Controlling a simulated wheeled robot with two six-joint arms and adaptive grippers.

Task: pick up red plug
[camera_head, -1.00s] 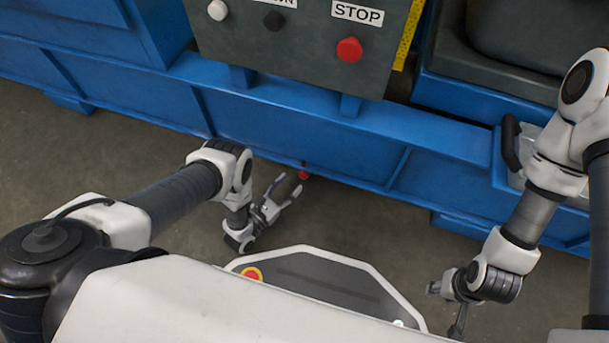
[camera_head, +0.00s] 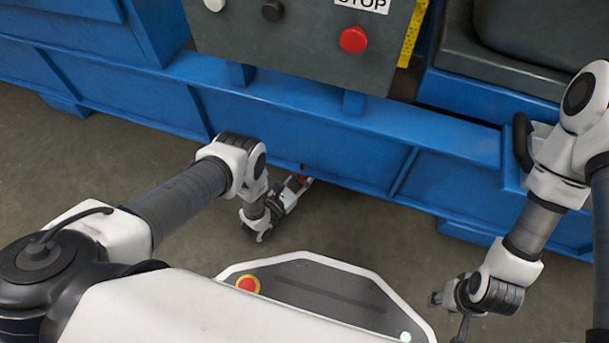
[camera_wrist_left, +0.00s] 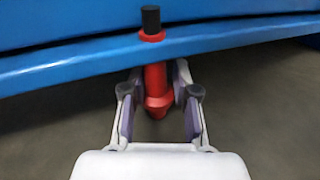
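The red plug (camera_wrist_left: 156,82) shows in the left wrist view as an upright red body with a black top, in front of the blue frame. In the head view only a small bit of red (camera_head: 303,178) shows at my left gripper, below the blue beam. My left gripper (camera_head: 300,181) has its fingers on either side of the plug; in the wrist view (camera_wrist_left: 159,82) narrow gaps seem to remain between fingers and plug. My right gripper (camera_head: 449,312) is low at the right, its fingers apart with nothing seen between them.
The blue machine frame (camera_head: 330,125) runs across the scene, close behind the plug. A grey control panel (camera_head: 290,50) with a red stop button (camera_head: 353,40) stands above it. Bare grey floor (camera_head: 360,225) lies in front of the frame.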

